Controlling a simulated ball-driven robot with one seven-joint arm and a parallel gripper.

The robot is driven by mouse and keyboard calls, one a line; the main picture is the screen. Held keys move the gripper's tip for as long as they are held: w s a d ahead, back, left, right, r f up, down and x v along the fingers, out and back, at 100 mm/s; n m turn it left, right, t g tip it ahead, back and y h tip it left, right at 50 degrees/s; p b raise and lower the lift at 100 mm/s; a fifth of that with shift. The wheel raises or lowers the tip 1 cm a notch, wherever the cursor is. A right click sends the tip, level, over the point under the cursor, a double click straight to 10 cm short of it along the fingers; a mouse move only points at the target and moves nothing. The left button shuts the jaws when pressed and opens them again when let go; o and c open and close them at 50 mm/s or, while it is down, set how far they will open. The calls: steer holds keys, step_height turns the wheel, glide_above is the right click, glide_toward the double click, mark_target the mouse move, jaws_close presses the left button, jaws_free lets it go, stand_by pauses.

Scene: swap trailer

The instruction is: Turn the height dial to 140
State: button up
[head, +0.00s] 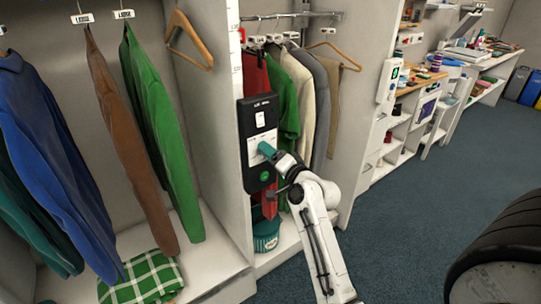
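A black control panel (258,112) is mounted on the end of the white partition, left of centre in the head view. It carries a white label at its upper part, a pale plate in the middle and a round green spot (264,176) low down. My gripper (268,150) is at the pale plate in the panel's middle. A teal part shows at its tip; I cannot tell whether this is the dial or part of my gripper. The fingers are too small and covered to tell open from shut. No dial number can be read.
Clothes hang close on both sides of the panel, including a green garment (150,125) at left and a beige one (298,95) at right. A black tyre (505,245) stands at lower right. Blue carpet (410,215) is clear between them.

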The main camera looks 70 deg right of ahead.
steer(key=shift+o, duration=0.2)
steer(key=b+v, duration=0.1)
steer(key=v, duration=0.9)
steer(key=shift+s+a, duration=0.2)
steer(key=shift+s, duration=0.15)
